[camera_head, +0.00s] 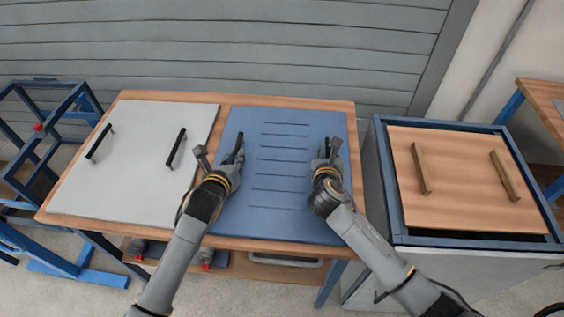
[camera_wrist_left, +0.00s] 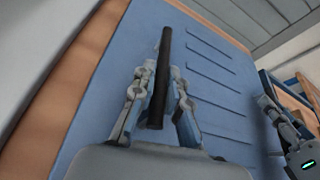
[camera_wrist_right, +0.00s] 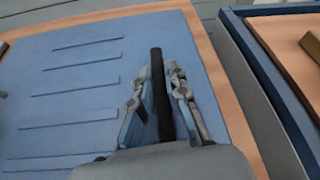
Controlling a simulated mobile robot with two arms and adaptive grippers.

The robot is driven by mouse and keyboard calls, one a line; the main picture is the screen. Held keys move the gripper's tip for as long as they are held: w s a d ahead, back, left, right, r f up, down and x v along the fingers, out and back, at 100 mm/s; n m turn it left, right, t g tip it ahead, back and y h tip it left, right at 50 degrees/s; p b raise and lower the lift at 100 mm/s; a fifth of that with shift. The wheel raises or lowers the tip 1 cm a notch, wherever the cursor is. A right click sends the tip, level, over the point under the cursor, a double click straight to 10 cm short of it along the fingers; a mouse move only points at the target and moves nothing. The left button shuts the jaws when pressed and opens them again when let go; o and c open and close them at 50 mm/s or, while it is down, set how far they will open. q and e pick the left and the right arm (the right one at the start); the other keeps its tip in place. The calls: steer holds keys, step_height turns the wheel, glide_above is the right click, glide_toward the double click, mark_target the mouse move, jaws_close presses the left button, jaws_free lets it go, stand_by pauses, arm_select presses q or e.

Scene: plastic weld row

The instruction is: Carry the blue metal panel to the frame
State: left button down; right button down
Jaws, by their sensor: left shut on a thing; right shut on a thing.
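The blue metal panel (camera_head: 280,215), with a row of raised slats, lies flat on a wooden table top and also fills much of the left wrist view (camera_wrist_left: 95,120) and right wrist view (camera_wrist_right: 60,135). My left gripper (camera_head: 225,162) is shut on the panel's left black handle (camera_wrist_left: 164,55). My right gripper (camera_head: 328,160) is shut on its right black handle (camera_wrist_right: 157,62). An open blue frame (camera_head: 72,262) of bars stands at the far left. A blue-rimmed box frame (camera_head: 380,160) at the right holds a wooden panel.
A light grey panel (camera_head: 140,160) with two black handles lies left of the blue panel. The wooden panel (camera_head: 455,195) has two brown handles. The wooden table edge (camera_head: 60,219) runs along the front, with items on a shelf below. A grey slatted wall (camera_head: 220,45) stands behind.

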arm_select(q)
steer(key=shift+r, duration=0.25)
arm_select(e)
steer(key=shift+r, duration=0.25)
